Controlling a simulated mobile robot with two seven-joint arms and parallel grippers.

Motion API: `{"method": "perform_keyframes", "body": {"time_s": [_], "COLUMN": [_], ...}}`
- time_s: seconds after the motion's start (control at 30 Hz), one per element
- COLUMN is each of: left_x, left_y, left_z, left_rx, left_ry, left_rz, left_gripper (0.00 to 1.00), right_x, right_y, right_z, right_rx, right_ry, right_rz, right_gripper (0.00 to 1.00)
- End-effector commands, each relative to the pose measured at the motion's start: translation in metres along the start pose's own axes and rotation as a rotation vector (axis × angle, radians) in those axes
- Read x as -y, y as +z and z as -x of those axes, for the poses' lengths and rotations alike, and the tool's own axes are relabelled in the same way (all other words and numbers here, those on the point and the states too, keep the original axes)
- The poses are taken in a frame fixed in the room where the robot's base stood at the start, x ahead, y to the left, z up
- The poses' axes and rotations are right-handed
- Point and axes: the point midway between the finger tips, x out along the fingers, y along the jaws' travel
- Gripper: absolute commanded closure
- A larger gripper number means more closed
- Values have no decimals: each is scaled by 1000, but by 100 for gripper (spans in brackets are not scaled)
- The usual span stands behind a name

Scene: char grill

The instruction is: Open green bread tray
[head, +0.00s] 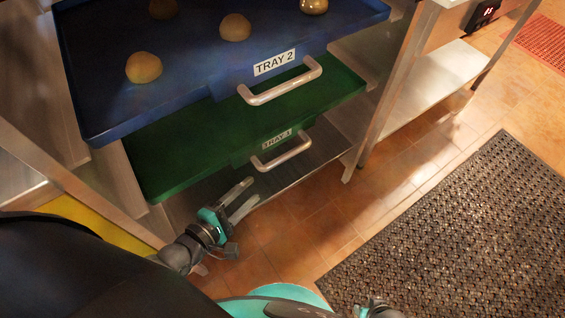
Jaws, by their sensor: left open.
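The green bread tray (200,150), labelled TRAY 1, sits in the rack below a blue tray. Its front part shows; the blue tray covers the rest. Its metal handle (283,152) is on the front face. My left gripper (248,194) is open and empty, just below and left of the handle in the picture, its fingers pointing up towards it. No contact with the handle is visible. My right gripper (376,309) is only partly in view at the bottom edge, and its fingers cannot be made out.
The blue tray (190,40), labelled TRAY 2, juts out above the green tray and holds several buns. A metal rack post (385,90) stands to the right. A dark mat (460,230) lies on the open tiled floor at right.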

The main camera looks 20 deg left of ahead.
Motion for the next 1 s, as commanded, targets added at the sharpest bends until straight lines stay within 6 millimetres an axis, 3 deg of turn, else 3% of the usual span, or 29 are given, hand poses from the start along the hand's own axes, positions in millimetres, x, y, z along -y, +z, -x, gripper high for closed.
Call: {"method": "perform_keyframes", "body": {"time_s": [0.27, 1.0], "left_x": [-10, -12], "left_y": [8, 10], "left_z": [-10, -108], "left_rx": [31, 29], "left_ry": [39, 38], "left_rz": [109, 103], "left_gripper": [48, 48], "right_x": [1, 17], "right_y": [-9, -52], "right_z": [0, 46], "right_rx": [-7, -23], "right_ry": [0, -25], "right_rz": [-2, -13], "right_gripper": [50, 50]}}
